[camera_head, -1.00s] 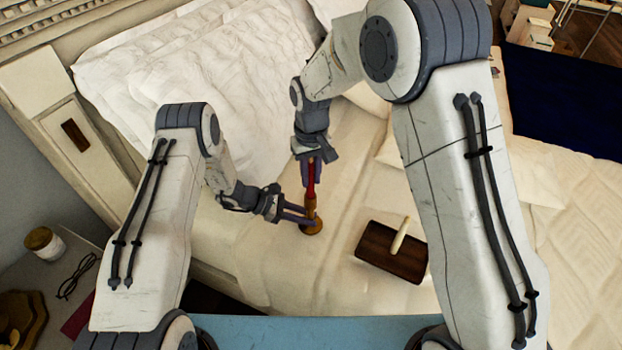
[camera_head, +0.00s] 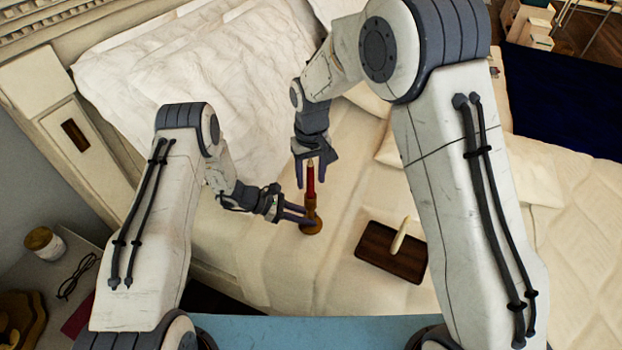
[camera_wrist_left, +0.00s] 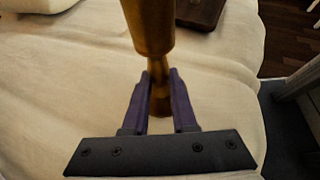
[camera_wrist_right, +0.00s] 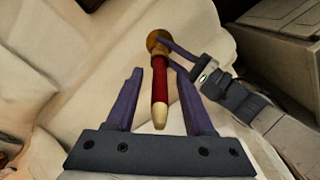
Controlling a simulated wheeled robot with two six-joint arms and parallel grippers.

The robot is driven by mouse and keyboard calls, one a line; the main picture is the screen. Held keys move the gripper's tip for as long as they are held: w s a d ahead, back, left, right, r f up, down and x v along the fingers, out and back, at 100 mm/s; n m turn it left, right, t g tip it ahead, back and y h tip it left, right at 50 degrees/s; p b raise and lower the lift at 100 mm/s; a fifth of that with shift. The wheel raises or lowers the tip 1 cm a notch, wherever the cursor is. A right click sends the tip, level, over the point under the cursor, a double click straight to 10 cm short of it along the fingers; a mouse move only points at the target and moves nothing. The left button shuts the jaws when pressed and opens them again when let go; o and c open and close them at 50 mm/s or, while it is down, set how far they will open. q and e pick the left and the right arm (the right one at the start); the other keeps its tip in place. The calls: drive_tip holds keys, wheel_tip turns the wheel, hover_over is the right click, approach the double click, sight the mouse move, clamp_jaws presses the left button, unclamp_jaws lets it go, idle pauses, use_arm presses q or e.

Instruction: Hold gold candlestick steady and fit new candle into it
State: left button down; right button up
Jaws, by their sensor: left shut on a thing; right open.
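The gold candlestick (camera_head: 311,229) stands upright on the bed and also shows in the left wrist view (camera_wrist_left: 150,25). A red candle (camera_head: 310,184) with a pale tip stands upright in its top; the right wrist view shows it too (camera_wrist_right: 160,85). My left gripper (camera_head: 309,214) is shut on the candlestick's narrow stem. My right gripper (camera_head: 309,173) is open, its fingers either side of the red candle and apart from it in the right wrist view (camera_wrist_right: 160,75). A cream candle (camera_head: 401,235) lies on a dark wooden tray (camera_head: 375,249) to the right.
White pillows (camera_head: 200,85) lie behind the arms against the headboard (camera_head: 85,140). A bedside table (camera_head: 60,262) at the left holds a jar (camera_head: 44,241) and glasses (camera_head: 78,277). The bedding (camera_head: 350,205) between candlestick and tray is clear.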

wheel_tip(320, 180, up, 11)
drive_tip(key=shift+r, duration=0.1)
drive_tip(key=s+d+n, duration=0.1)
drive_tip(key=s+d, duration=0.1)
drive_tip(key=s, duration=1.2)
drive_tip(key=s+d+n+y, duration=0.1)
drive_tip(key=s+d+n, duration=0.1)
drive_tip(key=s, duration=1.1)
drive_tip(key=shift+s+d+f, duration=0.25)
drive_tip(key=shift+s+d, duration=0.1)
drive_tip(key=shift+d, duration=0.15)
use_arm(q)
drive_tip(key=c, duration=0.6)
unclamp_jaws()
drive_tip(key=shift+c, duration=0.2)
